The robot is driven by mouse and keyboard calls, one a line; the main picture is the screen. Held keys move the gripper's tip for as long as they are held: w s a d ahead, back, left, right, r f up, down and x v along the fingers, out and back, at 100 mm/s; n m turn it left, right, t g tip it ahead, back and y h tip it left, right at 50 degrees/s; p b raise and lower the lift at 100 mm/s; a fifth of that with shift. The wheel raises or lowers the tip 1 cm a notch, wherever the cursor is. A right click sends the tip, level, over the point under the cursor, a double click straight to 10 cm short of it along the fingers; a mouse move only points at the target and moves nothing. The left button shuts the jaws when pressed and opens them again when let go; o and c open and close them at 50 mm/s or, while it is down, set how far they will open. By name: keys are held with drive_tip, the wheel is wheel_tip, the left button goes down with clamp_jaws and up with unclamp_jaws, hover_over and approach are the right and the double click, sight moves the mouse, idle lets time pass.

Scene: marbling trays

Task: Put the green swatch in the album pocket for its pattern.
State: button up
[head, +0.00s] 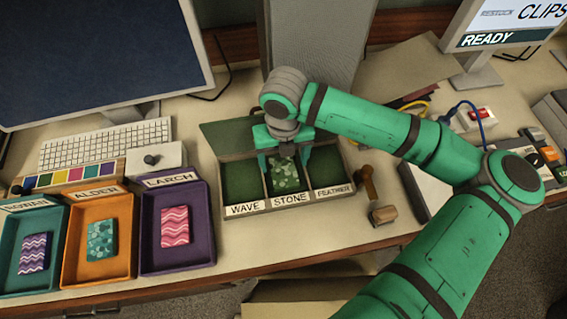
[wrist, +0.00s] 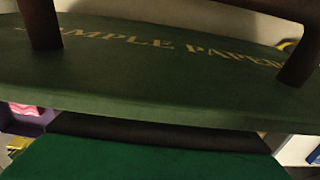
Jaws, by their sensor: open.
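The green swatch (head: 288,178), with a pale pebble-like pattern, lies in the middle pocket, labelled STONE, of the album (head: 246,212). The pockets beside it, WAVE (head: 240,182) on the left and FEATHER (head: 328,172) on the right, show dark green and look empty. My gripper (head: 287,163) is over the back of the STONE pocket, fingers apart, with the swatch in front of and below it. In the wrist view my open gripper (wrist: 168,45) has nothing between its fingers; the album's green lid (wrist: 150,75) with lettering fills the view. The swatch is not visible there.
Three trays stand at left: ROWAN (head: 10,280) with a purple swatch, ALDER (head: 75,278) with a teal swatch, LARCH (head: 150,262) with a pink swatch. A wooden-handled tool (head: 368,185) and a small block (head: 383,215) lie right of the album. A grey panel (head: 312,45) stands behind.

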sight(283, 170)
wheel_tip(283, 170, up, 10)
drive_tip(key=shift+r, duration=0.2)
drive_tip(key=shift+f, duration=0.15)
wheel_tip(283, 170, down, 12)
drive_tip(key=shift+r, duration=0.1)
idle(0.7)
drive_tip(key=shift+a, duration=0.1)
